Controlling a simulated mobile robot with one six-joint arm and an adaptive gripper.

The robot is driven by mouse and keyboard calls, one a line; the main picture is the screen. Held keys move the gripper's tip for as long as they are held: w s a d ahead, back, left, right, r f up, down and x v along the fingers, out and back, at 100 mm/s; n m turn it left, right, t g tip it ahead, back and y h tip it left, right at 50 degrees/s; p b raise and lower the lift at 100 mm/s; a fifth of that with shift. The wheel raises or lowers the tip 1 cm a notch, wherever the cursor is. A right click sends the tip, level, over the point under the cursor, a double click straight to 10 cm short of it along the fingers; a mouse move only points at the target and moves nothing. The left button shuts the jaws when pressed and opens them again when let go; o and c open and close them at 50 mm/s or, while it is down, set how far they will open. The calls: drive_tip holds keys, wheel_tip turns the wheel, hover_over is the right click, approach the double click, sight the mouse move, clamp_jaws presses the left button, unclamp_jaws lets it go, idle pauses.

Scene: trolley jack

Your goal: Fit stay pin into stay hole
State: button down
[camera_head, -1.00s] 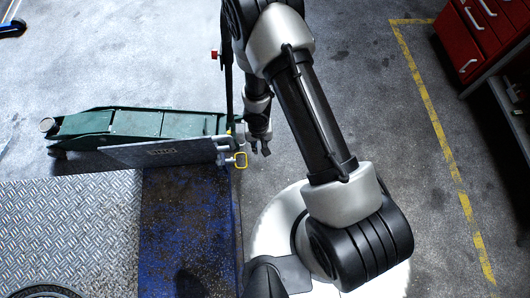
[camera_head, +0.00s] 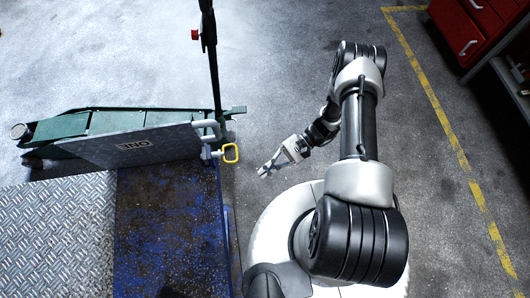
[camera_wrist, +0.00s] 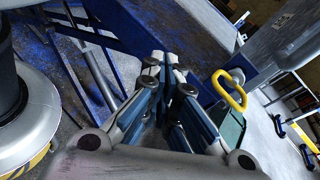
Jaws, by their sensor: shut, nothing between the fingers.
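A yellow loop handle (camera_head: 230,153), which looks like the grip of the stay pin, sticks out at the right end of a grey plate marked ONE (camera_head: 135,146). The loop also shows in the wrist view (camera_wrist: 230,92), right of the fingers. The pin's shaft and the stay hole cannot be made out. My gripper (camera_head: 263,172) is shut and empty, to the right of the loop and slightly nearer the base, apart from it. In the wrist view its fingertips (camera_wrist: 165,60) are close together.
The green trolley jack (camera_head: 75,126) lies behind the plate, with an upright dark handle (camera_head: 213,70) at its right end. A blue platform (camera_head: 170,230) with a tread plate (camera_head: 60,235) is in front. Red drawers (camera_head: 465,30) stand far right.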

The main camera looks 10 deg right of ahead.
drive_tip(key=w+d+m+t+y+b, duration=0.1)
drive_tip(key=w+t+y+b, duration=0.1)
drive_tip(key=w+t+y, duration=0.35)
drive_tip(key=w+a+t+h+p, duration=0.1)
drive_tip(key=w+a+p, duration=0.1)
drive_tip(key=a, duration=0.3)
drive_tip(key=shift+w+a+h+p, duration=0.25)
drive_tip(key=shift+a+h+p, duration=0.1)
drive_tip(key=shift+p, duration=0.1)
drive_tip(key=shift+a+r, duration=0.1)
drive_tip(key=shift+a, duration=1.25)
drive_tip(key=shift+d, duration=0.15)
drive_tip(key=d+b, duration=0.1)
drive_tip(key=d, duration=1.3)
drive_tip(key=shift+s+d, duration=0.15)
drive_tip(key=shift+s, duration=0.05)
